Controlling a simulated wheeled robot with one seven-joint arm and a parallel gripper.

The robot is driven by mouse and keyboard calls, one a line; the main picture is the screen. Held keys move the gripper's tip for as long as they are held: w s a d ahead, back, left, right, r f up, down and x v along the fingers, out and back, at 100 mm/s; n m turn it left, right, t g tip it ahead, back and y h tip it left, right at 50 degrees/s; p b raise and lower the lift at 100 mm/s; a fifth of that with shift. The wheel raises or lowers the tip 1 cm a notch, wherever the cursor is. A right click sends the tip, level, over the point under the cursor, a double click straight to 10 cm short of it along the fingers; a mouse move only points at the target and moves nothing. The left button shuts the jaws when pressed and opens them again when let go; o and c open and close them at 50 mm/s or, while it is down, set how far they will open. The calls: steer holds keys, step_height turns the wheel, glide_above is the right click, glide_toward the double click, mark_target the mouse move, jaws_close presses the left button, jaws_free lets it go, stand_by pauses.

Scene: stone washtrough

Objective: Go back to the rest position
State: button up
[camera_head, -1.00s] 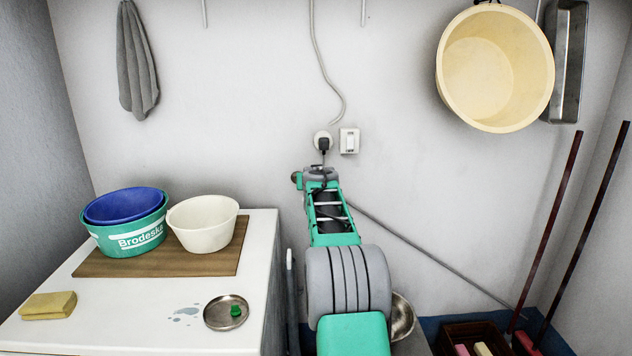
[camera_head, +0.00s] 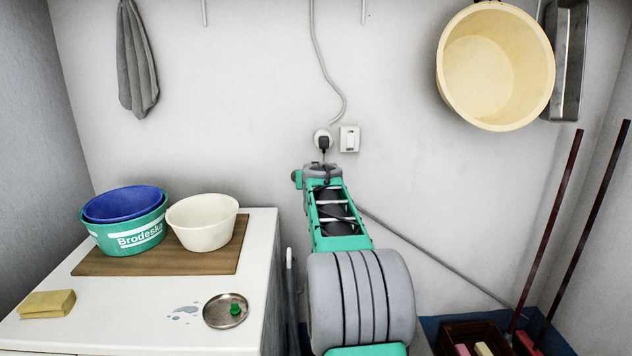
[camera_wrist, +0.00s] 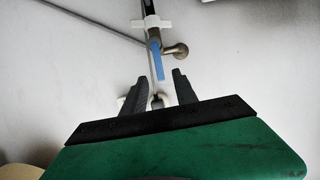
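My gripper (camera_wrist: 160,77) shows in the wrist view, with its two dark fingers spread apart. Nothing is held between them. A wall tap (camera_wrist: 175,51) with a blue lever (camera_wrist: 156,60) is beyond the fingertips, apart from them as far as I can tell. A small pale fitting shows low between the fingers and is too small to name. In the head view my arm reaches toward the back wall, and my gripper is hidden there.
A white counter (camera_head: 130,290) at left holds a sponge (camera_head: 47,304), a metal dish (camera_head: 215,322), a cream bowl (camera_head: 203,222) and nested basins (camera_head: 125,222). A large basin (camera_head: 497,65) hangs at upper right. Poles (camera_head: 553,225) lean at right above a crate.

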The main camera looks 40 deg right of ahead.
steer(key=shift+s+a+r, duration=0.15)
steer(key=shift+s+a, duration=0.15)
steer(key=shift+s, duration=0.15)
steer(key=s+a+n+g+y+p, duration=0.25)
steer(key=s+a+p, duration=0.2)
steer(key=a, duration=0.85)
steer(key=s+a+n+g+y+p, duration=0.1)
steer(key=s+a+y+p, duration=0.4)
steer(key=a, duration=0.7)
steer(key=s+a+f+n+g+p, duration=0.1)
steer(key=s+a+f+g+p, duration=0.1)
steer(key=s+a, duration=0.5)
steer(key=s+a+f+n+g+p, duration=0.2)
steer(key=s+a, duration=0.5)
steer(key=s, duration=0.8)
step_height(320, 180, down, 2)
steer(key=shift+s+a+f+p, duration=0.1)
steer(key=shift+s+a+p, duration=0.2)
steer(key=shift+p, duration=0.25)
steer(key=shift+n+g, duration=0.25)
